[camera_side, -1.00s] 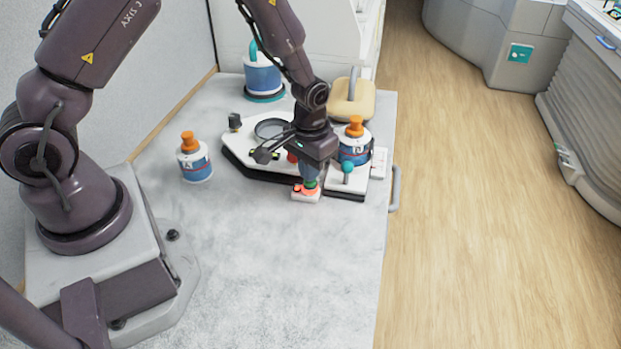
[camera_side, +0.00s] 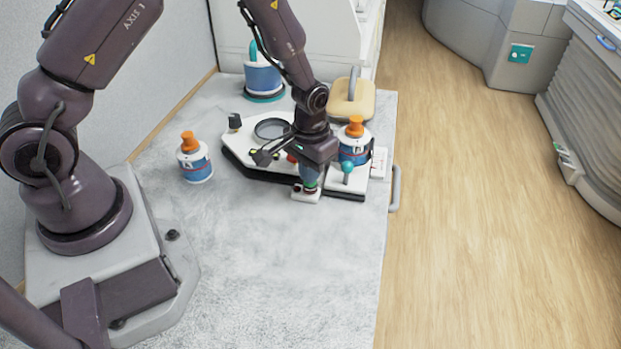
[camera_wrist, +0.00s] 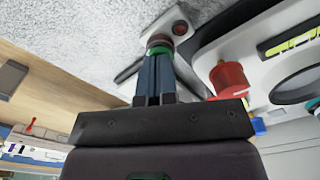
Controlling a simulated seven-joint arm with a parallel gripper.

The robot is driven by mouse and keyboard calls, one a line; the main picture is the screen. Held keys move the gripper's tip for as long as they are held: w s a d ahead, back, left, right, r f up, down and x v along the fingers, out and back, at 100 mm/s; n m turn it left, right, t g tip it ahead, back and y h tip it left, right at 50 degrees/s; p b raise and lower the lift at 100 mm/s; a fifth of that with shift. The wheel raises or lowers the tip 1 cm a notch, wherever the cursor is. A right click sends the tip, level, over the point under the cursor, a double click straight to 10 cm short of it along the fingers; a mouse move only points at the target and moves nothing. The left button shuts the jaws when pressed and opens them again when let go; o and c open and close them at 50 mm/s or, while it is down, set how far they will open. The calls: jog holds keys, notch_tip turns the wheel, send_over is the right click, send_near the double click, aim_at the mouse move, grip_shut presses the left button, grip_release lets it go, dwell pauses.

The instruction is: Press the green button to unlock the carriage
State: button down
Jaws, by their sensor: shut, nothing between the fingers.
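My gripper (camera_side: 310,182) is shut and points straight down over a small white box (camera_side: 306,196) at the front of the white station. In the wrist view the closed fingertips (camera_wrist: 157,56) meet the green button (camera_wrist: 158,50), and only its green edge shows around them; they look to be touching it. A small red lamp (camera_wrist: 180,28) sits beside the button on the same box and looks dim. A white carriage-like block (camera_side: 344,183) with a teal-knobbed post (camera_side: 347,171) stands just right of the box.
A blue-and-white bottle with an orange cap (camera_side: 354,146) stands behind the teal knob. A similar bottle (camera_side: 195,160) stands left on the table. A round dark-rimmed window (camera_side: 272,129) and a red knob (camera_wrist: 229,78) are close to my gripper. The front table (camera_side: 270,270) is clear.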

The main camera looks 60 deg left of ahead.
jog(key=shift+r, duration=3.2)
jog(key=s+r+m+t, duration=0.1)
jog(key=s+r+t, duration=0.1)
jog(key=s+r, duration=0.7)
jog(key=s+d+r+m+t, duration=0.1)
jog(key=s+r+m+t, duration=0.1)
jog(key=s+r, duration=0.7)
notch_tip(320, 180, up, 6)
jog(key=shift+d+f+t, duration=0.15)
jog(key=shift+t, duration=0.65)
